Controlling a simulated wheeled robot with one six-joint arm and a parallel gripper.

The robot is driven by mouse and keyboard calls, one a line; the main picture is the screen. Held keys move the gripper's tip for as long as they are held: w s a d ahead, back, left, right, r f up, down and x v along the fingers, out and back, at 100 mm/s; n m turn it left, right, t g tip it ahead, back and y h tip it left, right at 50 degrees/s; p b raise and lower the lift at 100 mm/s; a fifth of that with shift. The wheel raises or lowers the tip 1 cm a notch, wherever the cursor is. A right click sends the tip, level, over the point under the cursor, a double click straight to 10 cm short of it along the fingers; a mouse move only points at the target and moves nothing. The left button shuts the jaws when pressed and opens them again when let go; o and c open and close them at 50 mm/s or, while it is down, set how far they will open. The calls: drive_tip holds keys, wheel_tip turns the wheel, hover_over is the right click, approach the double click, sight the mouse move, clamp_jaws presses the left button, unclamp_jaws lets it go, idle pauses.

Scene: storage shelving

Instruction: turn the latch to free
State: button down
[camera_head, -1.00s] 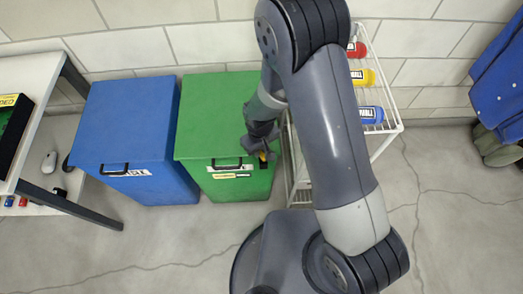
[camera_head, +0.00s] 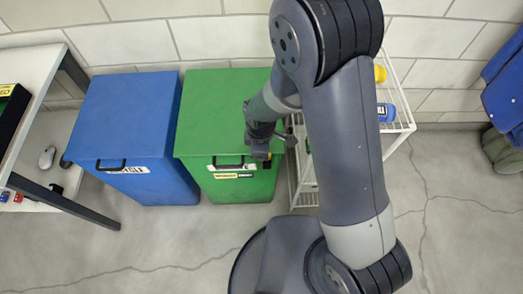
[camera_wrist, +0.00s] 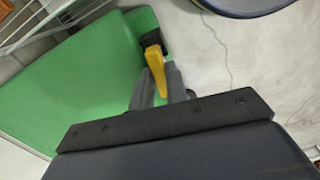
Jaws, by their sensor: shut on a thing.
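The yellow latch handle (camera_wrist: 154,62) sticks out from a black mount (camera_wrist: 152,42) on the front of the green bin (camera_head: 225,112). In the wrist view my gripper (camera_wrist: 157,80) has its grey fingers on either side of the handle and is shut on it. In the head view my gripper (camera_head: 262,152) is at the bin's front right, below the lid edge, and covers most of the latch. The bin's front also has a dark handle (camera_head: 228,166) and a yellow label (camera_head: 233,176).
A blue bin (camera_head: 128,115) stands left of the green one. A white wire rack (camera_head: 400,115) with bottles stands to the right, partly behind my arm. A white table (camera_head: 28,85) is at the far left. The floor in front is clear.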

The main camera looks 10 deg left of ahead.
drive_tip(key=shift+n, duration=0.6)
drive_tip(key=shift+s, duration=0.1)
drive_tip(key=c, duration=1.4)
unclamp_jaws()
wheel_tip(320, 180, up, 11)
drive_tip(key=p, duration=0.1)
drive_tip(key=shift+f, duration=0.2)
